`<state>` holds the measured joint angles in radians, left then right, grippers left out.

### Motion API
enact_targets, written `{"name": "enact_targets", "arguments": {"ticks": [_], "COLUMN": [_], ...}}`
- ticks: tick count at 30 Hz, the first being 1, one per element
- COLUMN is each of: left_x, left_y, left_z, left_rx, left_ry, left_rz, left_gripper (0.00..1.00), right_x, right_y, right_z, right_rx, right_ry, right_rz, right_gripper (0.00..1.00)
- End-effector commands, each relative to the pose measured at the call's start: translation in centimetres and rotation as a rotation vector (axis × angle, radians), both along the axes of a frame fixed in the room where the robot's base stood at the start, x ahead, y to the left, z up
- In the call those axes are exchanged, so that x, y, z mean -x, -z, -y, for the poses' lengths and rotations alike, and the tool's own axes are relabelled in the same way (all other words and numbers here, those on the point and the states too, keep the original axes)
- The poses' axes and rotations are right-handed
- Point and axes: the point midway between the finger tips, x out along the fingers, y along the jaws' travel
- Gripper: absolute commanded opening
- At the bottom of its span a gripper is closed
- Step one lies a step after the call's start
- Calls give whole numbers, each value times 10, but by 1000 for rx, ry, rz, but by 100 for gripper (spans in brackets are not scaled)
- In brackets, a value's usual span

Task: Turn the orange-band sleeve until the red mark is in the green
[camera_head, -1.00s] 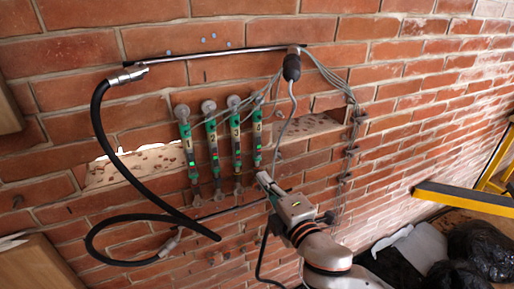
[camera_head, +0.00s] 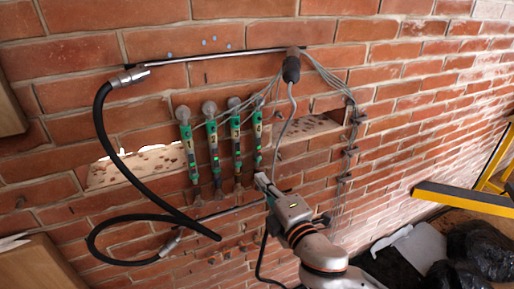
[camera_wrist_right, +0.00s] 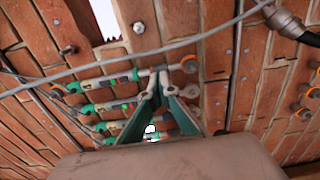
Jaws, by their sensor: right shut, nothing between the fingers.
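Four numbered green cylinders hang side by side on the brick wall in the head view: the first (camera_head: 187,141), second (camera_head: 212,137), third (camera_head: 235,134) and fourth (camera_head: 257,130). Their small coloured bands are too fine for me to tell which sleeve has the orange one, and I cannot make out the red mark. My right gripper (camera_head: 262,182) is shut and empty, just below the fourth cylinder's lower end. In the wrist view its fingers (camera_wrist_right: 156,84) converge in front of the cylinders' ends, covering part of them. My left gripper is out of view.
A thick black hose (camera_head: 126,181) loops at the left. A metal bar (camera_head: 215,54) runs above the cylinders, and a grey cable (camera_head: 288,112) hangs close to the fourth. Thin cables (camera_head: 349,145) run down the right.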

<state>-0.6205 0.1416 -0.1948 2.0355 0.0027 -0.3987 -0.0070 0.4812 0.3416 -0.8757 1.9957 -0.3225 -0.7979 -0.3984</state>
Motion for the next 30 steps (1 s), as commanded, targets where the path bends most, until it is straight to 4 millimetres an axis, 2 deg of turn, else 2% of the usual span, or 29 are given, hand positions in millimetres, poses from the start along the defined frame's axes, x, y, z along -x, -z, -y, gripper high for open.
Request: {"name": "enact_targets", "arguments": {"ticks": [30], "left_x": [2], "left_y": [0], "left_z": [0], "left_rx": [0], "left_ry": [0], "left_rz": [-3], "left_gripper": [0], "right_x": [-7], "right_y": [0], "right_z": [-4], "right_rx": [0], "right_ry": [0], "right_rz": [0], "right_gripper": [0]}}
